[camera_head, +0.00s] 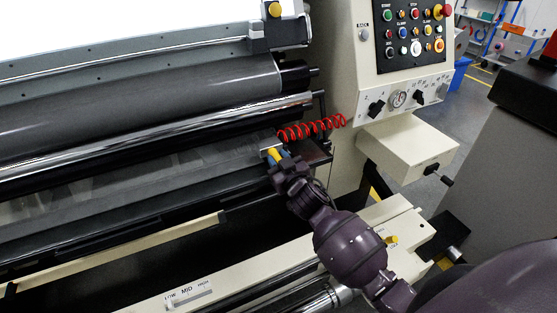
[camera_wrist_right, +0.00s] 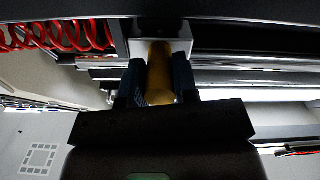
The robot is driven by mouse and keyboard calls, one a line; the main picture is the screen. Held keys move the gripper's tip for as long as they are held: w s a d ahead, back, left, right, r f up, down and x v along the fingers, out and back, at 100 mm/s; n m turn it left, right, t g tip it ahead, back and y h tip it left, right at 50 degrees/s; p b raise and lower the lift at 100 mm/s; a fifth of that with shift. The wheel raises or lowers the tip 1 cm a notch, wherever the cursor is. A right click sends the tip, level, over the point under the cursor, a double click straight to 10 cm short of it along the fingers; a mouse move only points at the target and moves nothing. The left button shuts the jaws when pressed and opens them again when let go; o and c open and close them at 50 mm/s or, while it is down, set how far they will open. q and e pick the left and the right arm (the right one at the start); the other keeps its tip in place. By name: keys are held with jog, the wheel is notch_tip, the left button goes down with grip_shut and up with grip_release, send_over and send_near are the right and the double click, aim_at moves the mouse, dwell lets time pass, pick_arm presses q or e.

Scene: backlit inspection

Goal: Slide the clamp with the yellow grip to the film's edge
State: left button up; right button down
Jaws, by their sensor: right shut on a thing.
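The clamp's yellow grip (camera_head: 273,156) shows in the head view at the right end of the film strip, just below the red coiled hose. My right gripper (camera_head: 279,164) is at it, coming from the lower right. In the right wrist view the yellow grip (camera_wrist_right: 160,75) sits between the two fingers of my right gripper (camera_wrist_right: 160,88), which is shut on it. A pale metal block (camera_wrist_right: 181,46) of the clamp shows behind the grip. The film (camera_head: 150,180) looks like a grey translucent sheet under the chrome roller. My left gripper is not in view.
A red coiled hose (camera_head: 312,128) hangs just above and right of the clamp. A chrome roller (camera_head: 150,148) and a dark roller (camera_head: 150,108) run across above the film. A cream rail (camera_head: 120,252) lies below. The control panel (camera_head: 410,35) stands at the upper right.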

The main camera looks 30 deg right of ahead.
jog(key=shift+d, duration=0.1)
jog(key=d+p, duration=0.1)
jog(key=d, duration=0.4)
jog(key=shift+s+r+p, duration=0.1)
jog(key=shift+s+p, duration=0.05)
jog(key=shift+p, duration=0.2)
jog(key=c, duration=0.9)
grip_release()
jog(key=shift+a, duration=0.1)
jog(key=s, duration=1)
jog(key=shift+s+a, duration=0.3)
jog(key=shift+s, duration=0.1)
